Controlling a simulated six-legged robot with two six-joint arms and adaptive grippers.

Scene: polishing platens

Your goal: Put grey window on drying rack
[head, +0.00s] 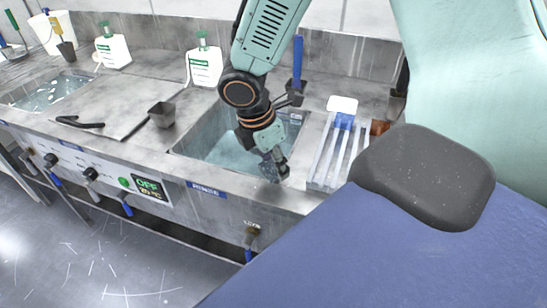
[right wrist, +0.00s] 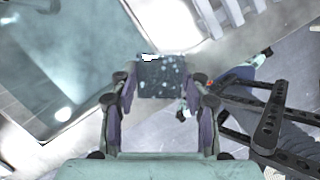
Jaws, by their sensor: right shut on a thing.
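My right gripper (head: 277,167) hangs over the right front corner of the sink labelled as a rinse basin. In the right wrist view (right wrist: 163,88) it is shut on a small dark grey square window (right wrist: 162,76) with pale spots. The window is hard to make out in the head view. A white slotted rack (head: 327,165), apparently the drying rack, stands on the counter just right of the sink and of my gripper. Part of it shows at the top of the right wrist view (right wrist: 232,14). My left gripper is not in view.
The water-filled sink (head: 225,152) is below my arm. A blue-handled tool (head: 298,62) stands behind it. White bottles (head: 205,66) are at the back. A small grey cup (head: 161,115) and a black tool (head: 80,122) are on the left counter.

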